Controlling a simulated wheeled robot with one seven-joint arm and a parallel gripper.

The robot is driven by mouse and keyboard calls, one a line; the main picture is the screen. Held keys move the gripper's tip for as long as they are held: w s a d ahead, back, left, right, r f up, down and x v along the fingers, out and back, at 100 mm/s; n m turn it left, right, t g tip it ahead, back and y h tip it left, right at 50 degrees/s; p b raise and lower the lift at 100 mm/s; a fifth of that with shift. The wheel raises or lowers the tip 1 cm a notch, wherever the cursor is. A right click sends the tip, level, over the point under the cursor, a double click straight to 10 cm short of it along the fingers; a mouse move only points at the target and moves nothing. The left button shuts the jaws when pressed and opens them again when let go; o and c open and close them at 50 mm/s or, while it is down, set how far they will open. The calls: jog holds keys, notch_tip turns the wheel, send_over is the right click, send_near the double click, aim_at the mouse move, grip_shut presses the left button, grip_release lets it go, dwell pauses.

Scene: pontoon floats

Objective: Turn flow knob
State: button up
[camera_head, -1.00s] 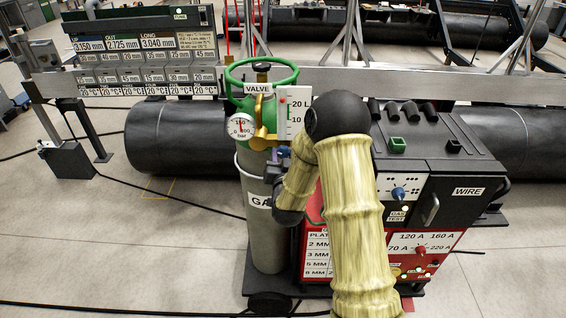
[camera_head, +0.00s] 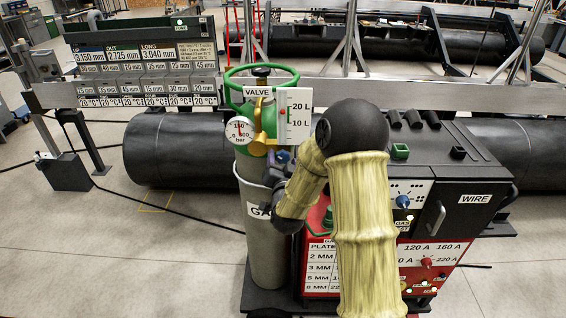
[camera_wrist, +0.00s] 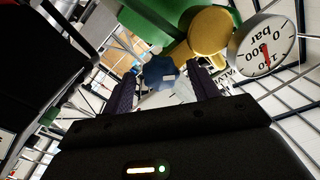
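The flow knob is a small faceted blue knob (camera_wrist: 160,71) in the wrist view, beside the yellow brass fitting (camera_wrist: 211,30). In the head view it is a small blue spot (camera_head: 283,157) below the flow tube, partly hidden by my gripper. My gripper (camera_wrist: 161,78) is open, its two dark fingers pointing at the knob, one on either side with gaps visible. Whether the fingertips reach around the knob is unclear. In the head view my gripper (camera_head: 274,167) is small and dark by the cylinder. The flow tube (camera_head: 295,117) is marked 10 L and 20 L, with a red ball between the marks.
The grey gas cylinder (camera_head: 265,245) has a green valve wheel (camera_head: 262,72) and a pressure gauge (camera_head: 239,130), also in the wrist view (camera_wrist: 263,48). The welding machine (camera_head: 455,200) stands right of the cylinder, with a blue knob (camera_head: 403,201). A dark pontoon (camera_head: 175,145) lies behind.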

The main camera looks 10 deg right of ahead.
jog(key=s+a+b, duration=0.1)
jog(key=s+b, duration=0.5)
jog(key=s, duration=0.3)
jog(key=shift+s+a+f, duration=0.15)
jog(key=shift+a+f, duration=0.1)
jog(key=shift+f, duration=0.1)
jog(key=shift+s+b, duration=0.15)
jog(key=shift+b, duration=0.45)
jog(key=s+a+b, duration=0.1)
jog(key=s+b, duration=0.6)
jog(key=b, duration=0.5)
jog(key=shift+s+a, duration=0.15)
jog(key=shift+s, duration=0.15)
